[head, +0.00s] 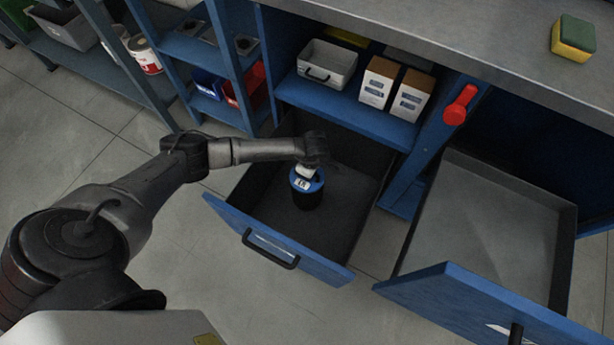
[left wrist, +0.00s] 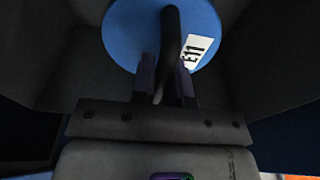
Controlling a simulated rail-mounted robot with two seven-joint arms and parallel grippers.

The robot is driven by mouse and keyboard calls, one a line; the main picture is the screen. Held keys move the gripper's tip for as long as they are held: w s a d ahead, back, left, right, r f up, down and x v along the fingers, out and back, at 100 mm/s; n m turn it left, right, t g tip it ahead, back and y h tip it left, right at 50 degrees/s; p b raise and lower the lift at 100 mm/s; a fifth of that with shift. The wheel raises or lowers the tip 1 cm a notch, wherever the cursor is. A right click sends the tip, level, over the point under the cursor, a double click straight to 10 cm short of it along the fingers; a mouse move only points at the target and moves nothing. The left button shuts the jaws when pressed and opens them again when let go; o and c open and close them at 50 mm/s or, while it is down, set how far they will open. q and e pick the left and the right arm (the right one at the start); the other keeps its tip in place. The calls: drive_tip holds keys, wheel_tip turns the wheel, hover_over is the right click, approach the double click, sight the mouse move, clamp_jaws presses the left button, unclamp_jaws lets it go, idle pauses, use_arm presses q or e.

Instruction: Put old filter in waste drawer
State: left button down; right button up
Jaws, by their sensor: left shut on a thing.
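The old filter, a black cylinder with a blue top and a white label (head: 307,186), is inside the open left drawer (head: 348,215). In the left wrist view its round blue top (left wrist: 122,32) fills the upper middle, with a dark handle across it and a label reading E11. My left gripper (head: 307,168) is above the filter, shut on its handle; the fingers also show in the left wrist view (left wrist: 164,78). The filter looks upright; I cannot tell whether its base touches the drawer floor. Neither drawer's label is readable. My right gripper is out of view.
A second open drawer (head: 478,225), empty, stands to the right. Above the left drawer, a blue shelf holds a grey bin (head: 327,65) and white-and-brown boxes (head: 378,82). A red handle (head: 460,105) juts from the post. A sponge (head: 573,38) lies on the worktop.

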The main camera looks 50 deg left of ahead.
use_arm(q)
drive_tip(key=shift+f+b, duration=1.45)
drive_tip(key=shift+f, duration=0.6)
drive_tip(key=shift+w+f, duration=0.1)
drive_tip(key=c, duration=1.1)
unclamp_jaws()
drive_tip(key=r+p, duration=0.2)
drive_tip(key=r, duration=0.1)
drive_tip(key=r+p, duration=0.2)
drive_tip(key=r, duration=0.1)
drive_tip(key=d+r+p, duration=0.1)
drive_tip(key=r+p, duration=0.1)
drive_tip(key=r, duration=0.2)
drive_tip(key=shift+w+d+r, duration=0.1)
drive_tip(key=shift+w, duration=0.1)
drive_tip(key=shift+d+r+p, duration=0.2)
drive_tip(key=shift+r+p, duration=0.3)
drive_tip(key=shift+r, duration=0.5)
drive_tip(key=shift+d, duration=0.1)
